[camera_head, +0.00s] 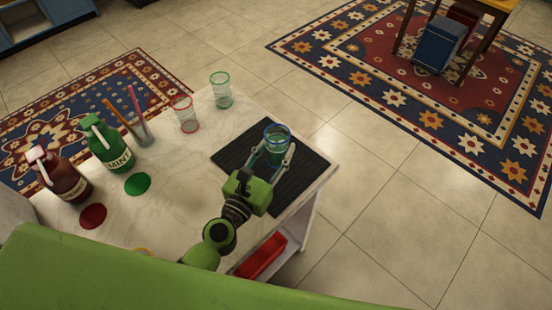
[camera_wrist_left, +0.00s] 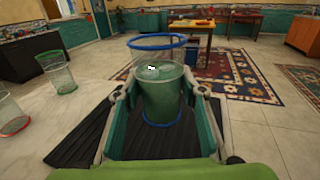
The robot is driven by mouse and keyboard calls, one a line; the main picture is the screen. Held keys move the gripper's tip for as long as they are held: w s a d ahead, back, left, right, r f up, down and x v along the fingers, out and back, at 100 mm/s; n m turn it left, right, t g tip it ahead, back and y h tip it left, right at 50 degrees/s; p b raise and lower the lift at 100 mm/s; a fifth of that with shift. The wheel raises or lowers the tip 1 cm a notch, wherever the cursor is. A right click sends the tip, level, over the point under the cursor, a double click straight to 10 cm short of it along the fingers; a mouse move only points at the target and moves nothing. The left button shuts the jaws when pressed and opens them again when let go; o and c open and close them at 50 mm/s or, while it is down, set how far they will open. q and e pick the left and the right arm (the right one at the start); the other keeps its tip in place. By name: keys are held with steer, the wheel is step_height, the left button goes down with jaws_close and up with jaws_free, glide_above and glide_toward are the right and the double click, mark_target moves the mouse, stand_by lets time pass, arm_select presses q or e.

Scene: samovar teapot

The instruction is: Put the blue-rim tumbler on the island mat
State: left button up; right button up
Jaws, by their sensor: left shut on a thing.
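The blue-rim tumbler (camera_head: 277,146) is upright at the far part of the black island mat (camera_head: 299,181), with green liquid in it. It also shows in the left wrist view (camera_wrist_left: 160,95), between the fingers, with the dark mat (camera_wrist_left: 78,146) around and below it. My left gripper (camera_head: 272,155) is shut on the tumbler, one finger on each side. I cannot tell for certain whether the tumbler's base touches the mat. My right gripper is not in view.
A green-rim glass (camera_head: 221,90) and a red-rim glass (camera_head: 186,114) stand behind the mat to the left. A green mint bottle (camera_head: 109,146), a red bottle (camera_head: 62,179) and a straw holder (camera_head: 143,133) stand further left. The island's right edge lies close to the mat.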

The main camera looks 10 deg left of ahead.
mark_target(271, 164)
arm_select(q)
steer(key=f+b, duration=0.1)
steer(key=w+f+b, duration=0.1)
steer(key=f, duration=0.1)
steer(key=shift+f+b, duration=0.15)
steer(key=shift+b, duration=0.15)
steer(key=shift+a+f, duration=0.1)
steer(key=shift+f, duration=0.3)
steer(key=shift+f+b, duration=0.15)
steer(key=shift+b, duration=0.2)
steer(key=o, duration=1.2)
